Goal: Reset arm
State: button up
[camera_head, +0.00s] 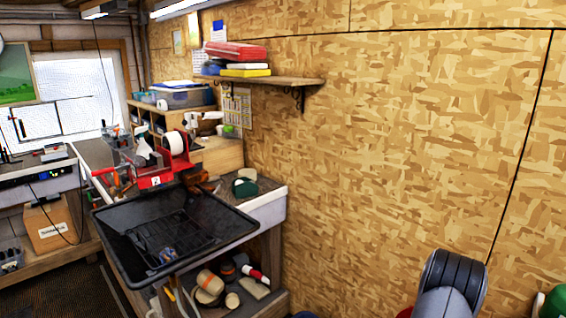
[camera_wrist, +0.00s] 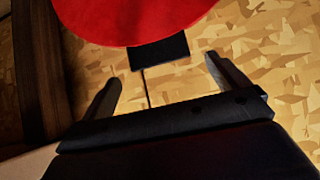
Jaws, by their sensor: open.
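My gripper (camera_wrist: 165,88) shows in the wrist view with its two fingers spread wide apart. Nothing is between the fingers. Behind the fingertips is the wood-chip board wall (camera_wrist: 270,50). A red rounded thing (camera_wrist: 135,18) with a black block (camera_wrist: 159,52) below it fills the top of the wrist view; I cannot tell what it is. In the head view a grey and black part of my arm (camera_head: 452,285) rises at the bottom right, close to the wall. My gripper's fingers do not show in the head view.
A workbench on the left holds a black tray (camera_head: 112,222), a red vise (camera_head: 152,172) and a white tape roll (camera_head: 175,142). A wall shelf (camera_head: 290,81) carries stacked boxes. A lower shelf holds mallets and tools. A cardboard box (camera_head: 50,222) sits at far left. The right wall is bare.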

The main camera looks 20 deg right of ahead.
jog(key=shift+p+x, duration=0.45)
jog(key=shift+x, duration=0.8)
jog(key=shift+a, duration=0.1)
